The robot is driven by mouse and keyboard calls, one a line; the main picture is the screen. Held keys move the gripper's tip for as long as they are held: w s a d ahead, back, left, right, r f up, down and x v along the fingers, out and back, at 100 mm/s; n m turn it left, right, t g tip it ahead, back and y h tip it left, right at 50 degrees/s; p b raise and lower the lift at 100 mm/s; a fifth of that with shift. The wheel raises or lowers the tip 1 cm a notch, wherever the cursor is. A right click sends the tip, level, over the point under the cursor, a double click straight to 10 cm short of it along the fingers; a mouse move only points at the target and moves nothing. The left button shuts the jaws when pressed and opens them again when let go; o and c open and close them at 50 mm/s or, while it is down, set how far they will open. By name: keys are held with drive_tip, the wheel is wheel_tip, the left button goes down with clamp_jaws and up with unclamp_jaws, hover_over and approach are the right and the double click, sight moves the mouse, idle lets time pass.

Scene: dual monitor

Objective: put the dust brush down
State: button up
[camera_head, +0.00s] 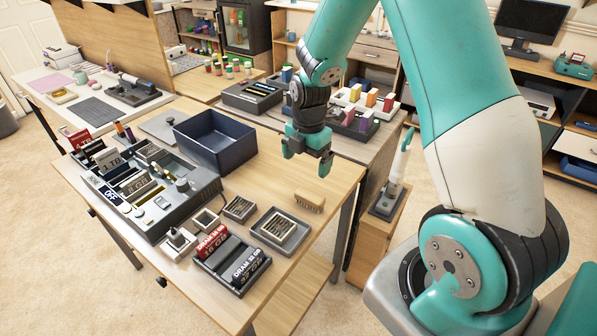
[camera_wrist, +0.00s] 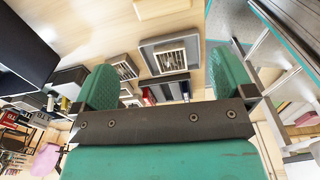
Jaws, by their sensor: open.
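The dust brush (camera_head: 309,201) has a light wooden back and lies on the wooden table near its right edge, in the head view. My gripper (camera_head: 307,162) hangs above the table, behind and above the brush, and apart from it. Its jaws are open with nothing between them. In the wrist view both green finger pads of my gripper (camera_wrist: 164,82) stand wide apart. A pale piece at the top edge of that view may be the brush, but I cannot tell.
A dark blue bin (camera_head: 214,141) stands left of my gripper. A grey motherboard-like tray (camera_head: 145,190) fills the table's left side. A chip in a grey frame (camera_head: 281,232) and a memory holder (camera_head: 232,260) lie near the front. Bare wood surrounds the brush.

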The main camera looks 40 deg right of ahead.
drive_tip(key=s+a+r+m+y, duration=0.1)
drive_tip(key=s+a+r+m, duration=0.3)
drive_tip(key=a+r, duration=0.3)
drive_tip(key=s+a+r+m+y, duration=0.1)
drive_tip(key=s+a+r+m, duration=0.4)
drive_tip(key=a, duration=0.3)
drive_tip(key=s+a+r+m+y, duration=0.1)
drive_tip(key=s+a+r+m, duration=0.1)
drive_tip(key=s, duration=0.4)
drive_tip(key=s+a+r+m, duration=0.3)
drive_tip(key=s+a+r, duration=0.1)
drive_tip(key=s, duration=0.3)
drive_tip(key=shift+r+y, duration=0.4)
drive_tip(key=shift+r, duration=0.2)
